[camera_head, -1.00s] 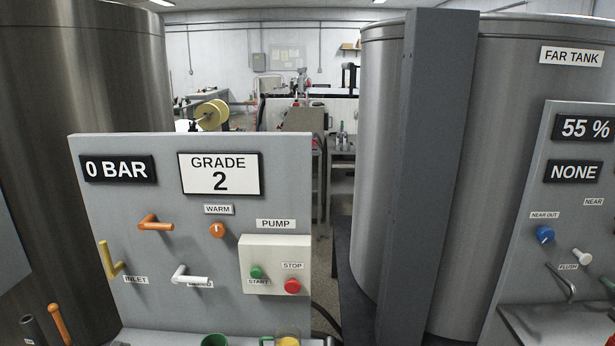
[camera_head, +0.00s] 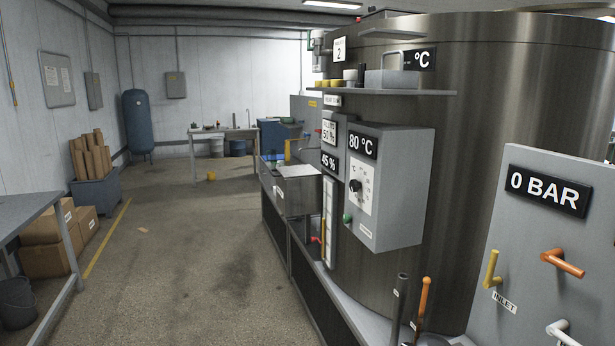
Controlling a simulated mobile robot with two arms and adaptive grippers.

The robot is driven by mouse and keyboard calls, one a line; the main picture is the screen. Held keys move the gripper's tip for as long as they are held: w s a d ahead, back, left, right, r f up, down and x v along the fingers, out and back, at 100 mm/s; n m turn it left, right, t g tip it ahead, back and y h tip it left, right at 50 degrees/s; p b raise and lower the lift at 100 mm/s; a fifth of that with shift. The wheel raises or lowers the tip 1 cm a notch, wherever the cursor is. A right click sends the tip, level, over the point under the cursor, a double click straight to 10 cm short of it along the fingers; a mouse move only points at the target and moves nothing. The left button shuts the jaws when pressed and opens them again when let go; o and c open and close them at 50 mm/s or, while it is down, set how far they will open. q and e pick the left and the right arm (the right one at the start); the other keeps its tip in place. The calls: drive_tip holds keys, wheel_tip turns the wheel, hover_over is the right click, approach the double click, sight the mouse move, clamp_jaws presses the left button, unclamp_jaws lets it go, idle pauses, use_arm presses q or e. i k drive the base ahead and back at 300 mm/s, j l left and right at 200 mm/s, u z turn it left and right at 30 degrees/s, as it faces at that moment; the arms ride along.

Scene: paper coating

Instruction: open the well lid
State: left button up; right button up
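I cannot pick out a well lid with certainty. A pale flat plate (camera_head: 298,171) lies on the metal bench (camera_head: 288,199) beside the large steel tank (camera_head: 480,100); I cannot tell whether it is the lid. A control box (camera_head: 385,190) reading 80 °C, with a dial and a green button, is mounted in front of the tank. Neither of my grippers is in view.
The grey panel (camera_head: 560,240) reading 0 BAR stands at the right, with yellow, orange and white handles. A shelf (camera_head: 400,93) juts from the tank. Cardboard boxes (camera_head: 55,245) and a table (camera_head: 40,215) stand at the left. The floor between is mostly clear.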

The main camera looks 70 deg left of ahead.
sight(300, 170)
drive_tip(key=u, duration=2.4)
drive_tip(key=i+j, duration=0.2)
drive_tip(key=i, duration=0.2)
drive_tip(key=i+j, duration=0.15)
drive_tip(key=i, duration=0.25)
drive_tip(key=i+j, duration=0.2)
drive_tip(key=i, duration=0.15)
drive_tip(key=l+z, duration=0.05)
